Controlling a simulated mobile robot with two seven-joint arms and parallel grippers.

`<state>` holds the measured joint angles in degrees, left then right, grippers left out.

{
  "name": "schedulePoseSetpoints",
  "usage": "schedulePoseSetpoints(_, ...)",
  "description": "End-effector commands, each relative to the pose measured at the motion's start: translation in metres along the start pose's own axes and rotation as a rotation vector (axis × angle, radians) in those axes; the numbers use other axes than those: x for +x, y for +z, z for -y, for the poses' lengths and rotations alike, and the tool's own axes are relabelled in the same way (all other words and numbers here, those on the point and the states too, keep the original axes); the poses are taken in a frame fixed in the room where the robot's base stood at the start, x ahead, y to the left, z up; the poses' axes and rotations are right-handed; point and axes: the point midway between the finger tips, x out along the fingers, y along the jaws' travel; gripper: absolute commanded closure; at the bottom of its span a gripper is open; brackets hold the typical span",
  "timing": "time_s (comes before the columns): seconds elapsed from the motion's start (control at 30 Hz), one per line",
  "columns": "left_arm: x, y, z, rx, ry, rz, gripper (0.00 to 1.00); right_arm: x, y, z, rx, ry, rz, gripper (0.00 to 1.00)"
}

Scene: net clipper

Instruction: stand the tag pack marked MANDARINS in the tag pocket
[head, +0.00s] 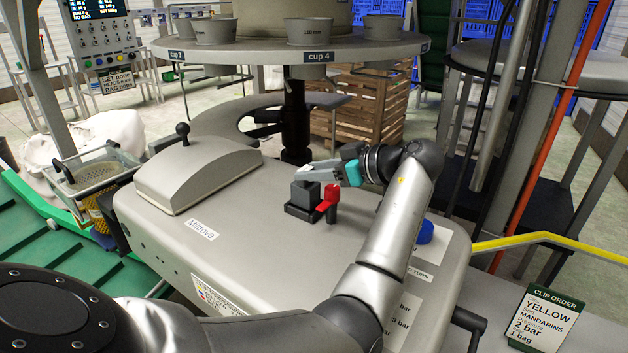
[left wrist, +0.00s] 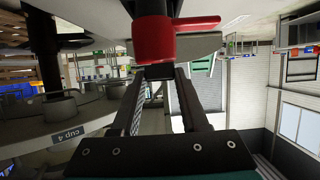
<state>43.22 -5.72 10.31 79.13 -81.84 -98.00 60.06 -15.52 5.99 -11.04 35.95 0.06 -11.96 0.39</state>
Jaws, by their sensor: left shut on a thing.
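My left gripper (head: 308,171) reaches in from the right over the top of a small black block (head: 303,197) on the grey machine. Its fingers also show in the left wrist view (left wrist: 158,76). They are closed on a small dark thing, mostly hidden between the tips; I cannot tell whether it is the tag pack. A red lever (head: 328,198) on a short post stands right beside the block, just under the fingers. Its red hub fills the top of the left wrist view (left wrist: 155,38). No MANDARINS label on a pack and no clearly marked tag pocket can be read.
The grey machine top (head: 250,230) has a raised cover (head: 197,175) at left and a blue knob (head: 425,232) at right. A round carousel with cups (head: 308,32) stands behind. A clip order sign (head: 545,318) reads YELLOW, MANDARINS, 2 bar, 1 bag.

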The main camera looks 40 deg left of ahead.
Motion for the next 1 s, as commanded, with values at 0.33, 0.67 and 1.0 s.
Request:
schedulePoseSetpoints(0.33, 0.0061, 0.0151, 0.0002, -0.001, 0.000, 0.000, 1.00, 0.0032, 0.0001, -0.0010, 0.002, 0.001, -0.002, 0.50)
schedulePoseSetpoints(0.67, 0.0073, 0.0181, 0.0003, 0.000, -0.001, 0.000, 0.37, 0.0054, 0.0003, -0.0030, 0.002, 0.004, -0.003, 0.50)
schedulePoseSetpoints(1.0, 0.0071, 0.0175, 0.0003, 0.000, -0.001, 0.000, 0.26, 0.0051, 0.0000, -0.0031, 0.001, 0.004, -0.003, 0.50)
